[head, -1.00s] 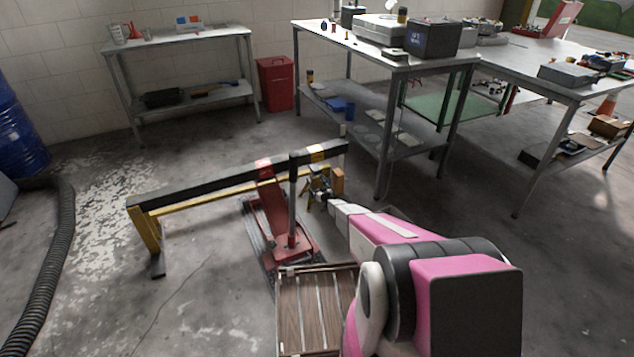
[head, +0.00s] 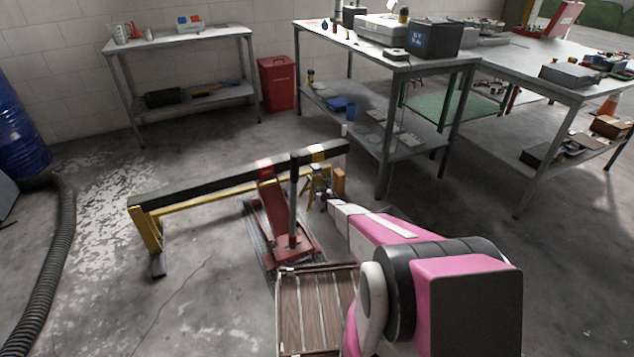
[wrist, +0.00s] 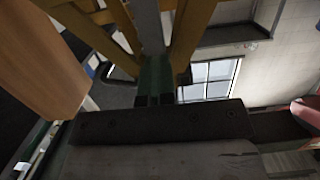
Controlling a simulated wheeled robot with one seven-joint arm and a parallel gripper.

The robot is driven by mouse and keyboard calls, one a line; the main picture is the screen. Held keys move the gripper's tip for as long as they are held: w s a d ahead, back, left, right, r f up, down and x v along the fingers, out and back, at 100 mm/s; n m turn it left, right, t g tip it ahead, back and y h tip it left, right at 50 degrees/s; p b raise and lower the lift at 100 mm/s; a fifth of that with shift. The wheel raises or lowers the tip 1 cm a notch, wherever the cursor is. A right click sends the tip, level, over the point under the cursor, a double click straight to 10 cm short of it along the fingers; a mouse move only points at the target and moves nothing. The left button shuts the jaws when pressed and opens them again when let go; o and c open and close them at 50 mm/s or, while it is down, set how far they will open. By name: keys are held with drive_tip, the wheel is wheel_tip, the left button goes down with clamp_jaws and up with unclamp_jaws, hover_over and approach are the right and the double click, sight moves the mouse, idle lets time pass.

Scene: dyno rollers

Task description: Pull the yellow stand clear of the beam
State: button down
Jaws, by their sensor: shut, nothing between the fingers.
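The yellow stand (head: 309,193) is under the right part of the long black beam (head: 222,184), partly hidden by my gripper. In the wrist view its yellow legs (wrist: 190,38) spread either side of a grey post (wrist: 148,25). My gripper (head: 319,190) is low at the stand, on its near right side. In the wrist view my gripper's fingers (wrist: 154,82) are together with nothing between them, pointing at the post. Whether the fingers touch the stand, or the stand's top touches the beam, I cannot tell.
A red floor jack (head: 289,245) stands just left of the stand, under the beam. An orange-brown block (head: 338,181) is close on the right; it also shows in the wrist view (wrist: 38,62). A slatted wooden board (head: 316,310) lies nearer me. Floor left of the jack is clear.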

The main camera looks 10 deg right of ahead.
drive_tip(key=f+v, duration=0.1)
drive_tip(key=v, duration=0.9)
drive_tip(key=shift+s, duration=0.15)
idle(0.4)
drive_tip(key=shift+d+f, duration=0.15)
drive_tip(key=c, duration=1.4)
unclamp_jaws()
